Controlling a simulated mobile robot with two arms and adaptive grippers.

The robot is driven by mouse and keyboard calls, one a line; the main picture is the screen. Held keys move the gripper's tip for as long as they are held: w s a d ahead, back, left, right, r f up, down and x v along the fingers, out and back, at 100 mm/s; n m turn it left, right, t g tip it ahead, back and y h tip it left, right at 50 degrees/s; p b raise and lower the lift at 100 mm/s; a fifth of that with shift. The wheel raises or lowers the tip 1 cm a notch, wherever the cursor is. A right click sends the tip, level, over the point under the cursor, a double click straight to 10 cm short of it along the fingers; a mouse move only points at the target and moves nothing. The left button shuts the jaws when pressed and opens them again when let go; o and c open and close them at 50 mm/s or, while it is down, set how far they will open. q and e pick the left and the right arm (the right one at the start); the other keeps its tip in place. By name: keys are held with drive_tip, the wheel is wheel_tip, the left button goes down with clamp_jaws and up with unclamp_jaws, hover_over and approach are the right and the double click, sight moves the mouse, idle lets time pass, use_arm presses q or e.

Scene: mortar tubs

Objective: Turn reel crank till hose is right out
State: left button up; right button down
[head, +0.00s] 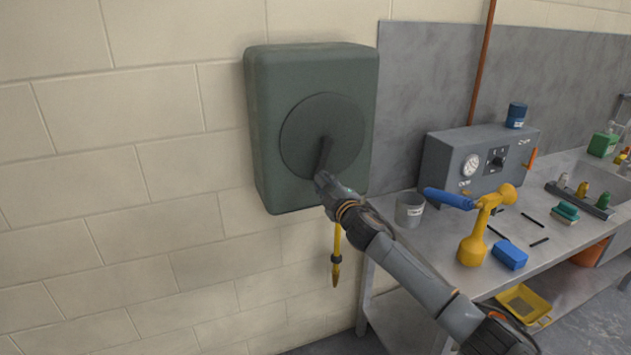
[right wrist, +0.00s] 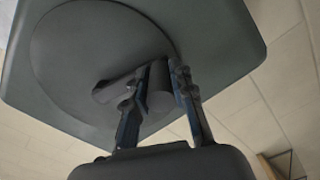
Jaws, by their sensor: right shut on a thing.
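The hose reel is a dark green box (head: 262,130) on the block wall in the head view, with a round disc (head: 305,118) on its front. A dark crank (head: 326,152) sits on the disc. My right gripper (head: 324,178) is shut on the crank's handle. In the right wrist view the handle (right wrist: 160,90) stands between the two fingers of my right gripper (right wrist: 165,95), below the disc (right wrist: 100,50). A short yellow hose (head: 337,245) with a brass-coloured end hangs below the box. My left gripper is not in view.
A grey bench (head: 450,245) stands at the right. The wall left of the reel is clear.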

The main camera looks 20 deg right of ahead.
drive_tip(key=d+r+n+p, duration=0.2)
drive_tip(key=d+n+p, duration=0.1)
drive_tip(key=d+n, duration=0.6)
drive_tip(key=shift+w+d+r+n, duration=0.15)
drive_tip(key=shift+d+n, duration=0.25)
drive_tip(key=shift+n, duration=1)
drive_tip(key=c, duration=1.1)
unclamp_jaws()
drive_tip(key=s, duration=1.2)
drive_tip(key=shift+d, duration=0.25)
